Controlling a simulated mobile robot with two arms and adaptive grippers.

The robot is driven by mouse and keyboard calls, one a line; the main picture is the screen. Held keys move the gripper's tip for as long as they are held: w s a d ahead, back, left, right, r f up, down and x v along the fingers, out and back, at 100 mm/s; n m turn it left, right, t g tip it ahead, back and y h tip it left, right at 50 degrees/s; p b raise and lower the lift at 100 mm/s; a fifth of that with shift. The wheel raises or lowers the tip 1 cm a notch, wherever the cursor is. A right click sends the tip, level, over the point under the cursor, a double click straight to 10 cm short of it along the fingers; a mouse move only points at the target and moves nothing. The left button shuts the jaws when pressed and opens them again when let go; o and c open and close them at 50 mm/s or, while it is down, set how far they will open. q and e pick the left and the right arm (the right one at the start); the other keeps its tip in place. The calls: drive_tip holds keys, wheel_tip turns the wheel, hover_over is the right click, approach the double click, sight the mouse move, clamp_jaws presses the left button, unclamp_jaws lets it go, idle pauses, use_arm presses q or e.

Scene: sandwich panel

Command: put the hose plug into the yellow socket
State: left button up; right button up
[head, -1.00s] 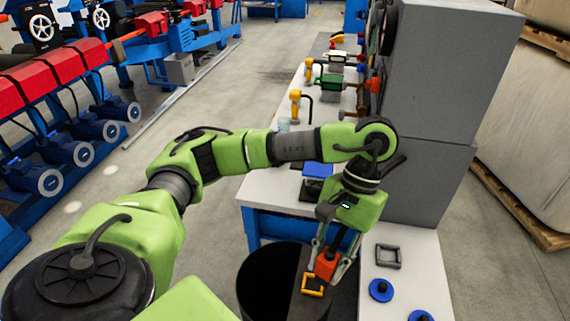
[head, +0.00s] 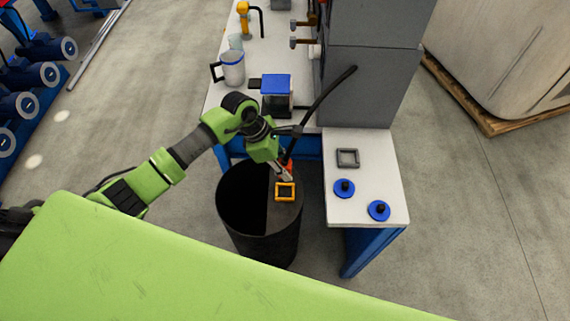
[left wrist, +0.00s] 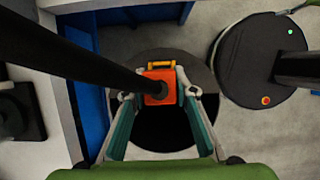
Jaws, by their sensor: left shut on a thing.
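My left gripper (head: 287,174) is shut on the orange hose plug (left wrist: 157,88), which a black hose (head: 322,102) joins. The yellow socket (head: 285,199), a small square frame, sits on the dark half-cover of a black barrel. The gripper points down with the plug at the socket's far side in the head view. In the left wrist view the plug is between both fingertips, and the socket (left wrist: 161,63) shows just beyond it, partly hidden by the plug. I cannot tell whether the plug touches the socket. My right gripper is not in view.
The barrel (head: 262,247) is open on its left half. A white bench beside it (head: 385,190) holds a grey square frame (head: 347,157) and two blue discs (head: 379,210). A grey cabinet (head: 365,90), a blue-topped box (head: 276,84) and a jug (head: 233,70) stand behind.

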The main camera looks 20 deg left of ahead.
use_arm(q)
drive_tip(key=shift+f+b, duration=0.9)
drive_tip(key=shift+f, duration=0.6)
wheel_tip(320, 180, down, 4)
drive_tip(key=b, duration=0.3)
drive_tip(key=shift+f, duration=0.1)
drive_tip(key=shift+f+b, duration=0.65)
drive_tip(key=shift+f, duration=0.1)
drive_tip(key=shift+f+b, duration=0.4)
drive_tip(key=shift+b, duration=0.15)
drive_tip(key=o, duration=1.2)
drive_tip(key=shift+o, duration=0.2)
